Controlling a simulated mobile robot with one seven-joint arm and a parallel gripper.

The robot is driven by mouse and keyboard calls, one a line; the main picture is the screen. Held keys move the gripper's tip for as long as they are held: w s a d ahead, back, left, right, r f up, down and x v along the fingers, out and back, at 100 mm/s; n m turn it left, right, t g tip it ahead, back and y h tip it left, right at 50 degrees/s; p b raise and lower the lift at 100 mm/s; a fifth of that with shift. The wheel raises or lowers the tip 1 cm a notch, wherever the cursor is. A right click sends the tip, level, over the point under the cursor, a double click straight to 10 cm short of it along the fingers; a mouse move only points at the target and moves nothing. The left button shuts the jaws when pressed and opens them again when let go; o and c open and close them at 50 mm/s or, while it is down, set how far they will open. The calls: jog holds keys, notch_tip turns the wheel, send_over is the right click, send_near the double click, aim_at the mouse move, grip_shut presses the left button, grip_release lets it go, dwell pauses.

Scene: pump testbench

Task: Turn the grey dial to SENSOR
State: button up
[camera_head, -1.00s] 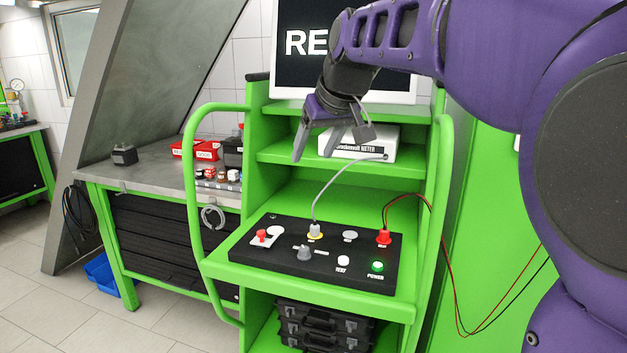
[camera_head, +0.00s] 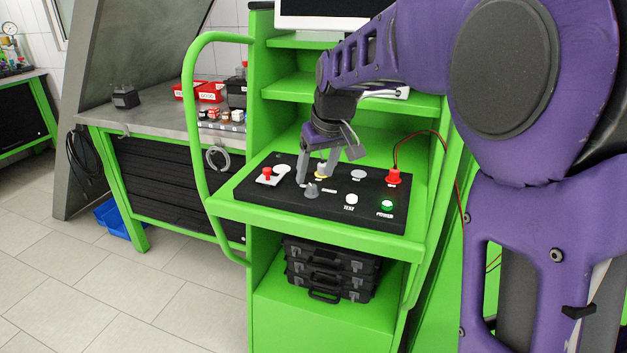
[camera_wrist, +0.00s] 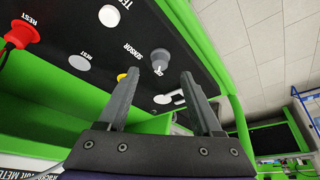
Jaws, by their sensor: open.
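The grey dial (camera_head: 312,190) sits on the black control panel (camera_head: 375,218), near the middle of its front half. It also shows in the wrist view (camera_wrist: 160,58), with the word SENSOR (camera_wrist: 132,53) printed beside it and a shorter label close to its base. I cannot tell which way the dial points. My gripper (camera_head: 316,180) is open and empty, pointing down just above the panel and close to the dial. In the wrist view, the dial shows beyond and between my two fingertips (camera_wrist: 158,76). I cannot tell that they touch it.
A yellow-ringed socket (camera_wrist: 122,76) lies close to one finger. A red plug (camera_head: 393,177) with a cable, a red switch (camera_head: 267,174), a white TEST button (camera_head: 351,199) and a green POWER button (camera_head: 386,205) stand on the panel. Green handrails (camera_head: 190,120) flank the cart.

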aim_at(311, 186)
jog(key=shift+x, duration=2.25)
jog(key=shift+c, duration=0.2)
grip_shut()
